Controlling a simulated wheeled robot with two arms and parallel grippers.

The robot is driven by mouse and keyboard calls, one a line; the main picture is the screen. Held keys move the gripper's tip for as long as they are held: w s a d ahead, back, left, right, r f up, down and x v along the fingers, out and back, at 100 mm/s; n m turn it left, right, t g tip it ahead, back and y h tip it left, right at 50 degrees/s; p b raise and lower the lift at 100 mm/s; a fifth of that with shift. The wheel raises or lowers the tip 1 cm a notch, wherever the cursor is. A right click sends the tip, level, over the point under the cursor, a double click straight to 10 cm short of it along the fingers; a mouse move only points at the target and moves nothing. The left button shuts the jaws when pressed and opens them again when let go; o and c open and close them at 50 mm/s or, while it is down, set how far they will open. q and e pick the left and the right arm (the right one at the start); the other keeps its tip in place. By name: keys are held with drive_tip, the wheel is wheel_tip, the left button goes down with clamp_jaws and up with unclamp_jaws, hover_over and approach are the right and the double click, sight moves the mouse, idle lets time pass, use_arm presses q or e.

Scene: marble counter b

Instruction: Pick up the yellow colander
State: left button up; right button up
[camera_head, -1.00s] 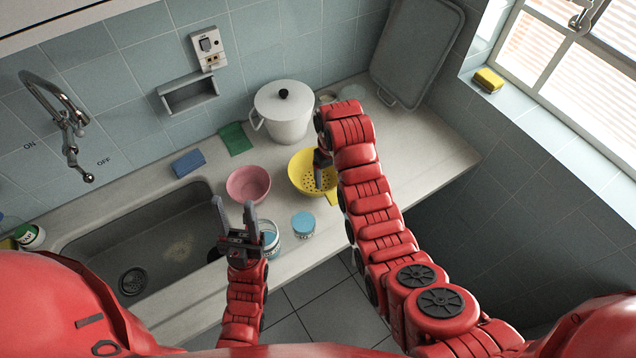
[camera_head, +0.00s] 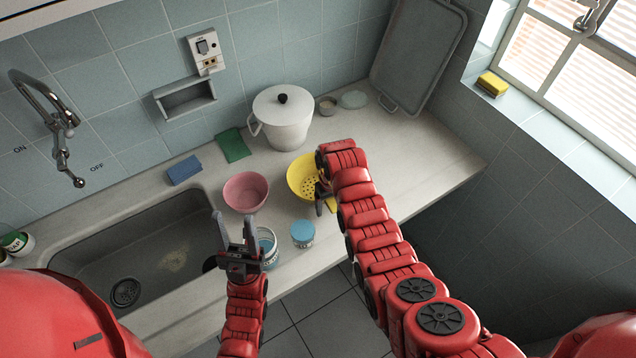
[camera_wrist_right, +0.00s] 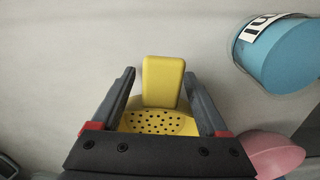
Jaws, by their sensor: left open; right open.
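The yellow colander (camera_head: 301,178) sits on the marble counter right of the pink bowl, its right part hidden behind my right arm. In the right wrist view the colander's flat handle (camera_wrist_right: 162,82) stands between the two fingers, with its perforated bowl (camera_wrist_right: 152,122) partly hidden by the gripper body. My right gripper (camera_wrist_right: 160,84) is open, its fingers on either side of the handle with gaps showing. In the head view my right gripper (camera_head: 326,199) is at the colander's near right edge. My left gripper (camera_head: 233,228) is open and empty near the sink's right end.
A pink bowl (camera_head: 246,192), a blue-lidded jar (camera_head: 303,234) and another jar (camera_head: 267,247) stand near the colander. A white pot (camera_head: 283,118) is behind it. The sink (camera_head: 150,250) is at left. The counter's right end (camera_head: 430,150) is clear.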

drive_tip(key=shift+f, duration=0.35)
drive_tip(key=shift+c, duration=0.3)
clamp_jaws()
